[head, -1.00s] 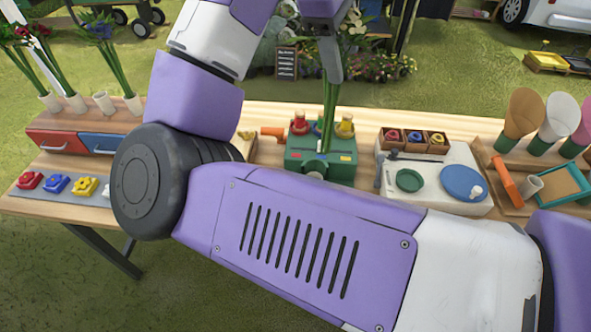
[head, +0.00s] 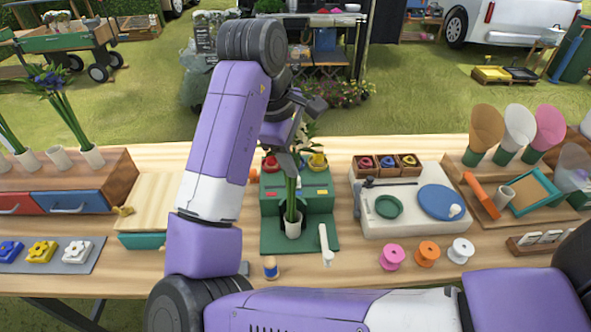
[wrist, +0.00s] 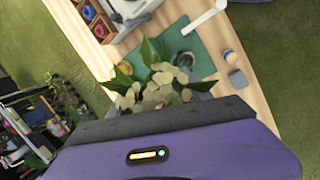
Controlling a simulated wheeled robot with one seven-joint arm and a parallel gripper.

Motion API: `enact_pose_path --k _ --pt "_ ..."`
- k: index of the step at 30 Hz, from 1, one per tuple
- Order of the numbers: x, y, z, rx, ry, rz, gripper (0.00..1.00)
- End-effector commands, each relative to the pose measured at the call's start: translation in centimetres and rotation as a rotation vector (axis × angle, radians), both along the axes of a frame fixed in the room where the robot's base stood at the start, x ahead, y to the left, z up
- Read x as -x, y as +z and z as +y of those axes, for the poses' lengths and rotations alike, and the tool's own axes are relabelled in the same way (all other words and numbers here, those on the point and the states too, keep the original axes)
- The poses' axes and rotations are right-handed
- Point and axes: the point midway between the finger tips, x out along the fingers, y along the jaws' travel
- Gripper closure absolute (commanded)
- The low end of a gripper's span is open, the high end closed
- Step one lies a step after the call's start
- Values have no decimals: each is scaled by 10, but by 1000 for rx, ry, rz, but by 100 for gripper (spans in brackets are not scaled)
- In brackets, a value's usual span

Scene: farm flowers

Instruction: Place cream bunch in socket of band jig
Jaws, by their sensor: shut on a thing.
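The cream bunch has long green stems (head: 291,195) and pale blooms, which show in the wrist view (wrist: 158,92). My gripper (head: 294,166) is shut on the bunch and holds it about upright. The green band jig (head: 316,204) stands mid-table with red and yellow knobs on top. In the wrist view the blooms and leaves partly cover the jig's green base (wrist: 190,40).
A white lever (head: 325,243) stands just right of the socket. A small blue-banded spool (head: 270,267) is front left. Pink (head: 392,257), orange and white ribbon spools sit at right. A white board with a blue disc (head: 440,201) lies beyond them. Vases with flowers stand left.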

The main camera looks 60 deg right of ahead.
Motion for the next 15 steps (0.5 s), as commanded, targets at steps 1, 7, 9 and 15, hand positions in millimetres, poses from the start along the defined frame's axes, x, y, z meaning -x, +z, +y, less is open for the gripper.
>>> enact_pose_path --k 1,7,9,15 --pt "0 -3 0 0 1 0 100" --pt "0 -18 0 0 2 2 100" --pt "0 -28 1 -1 1 2 100" --pt "0 -48 0 1 1 -1 100"
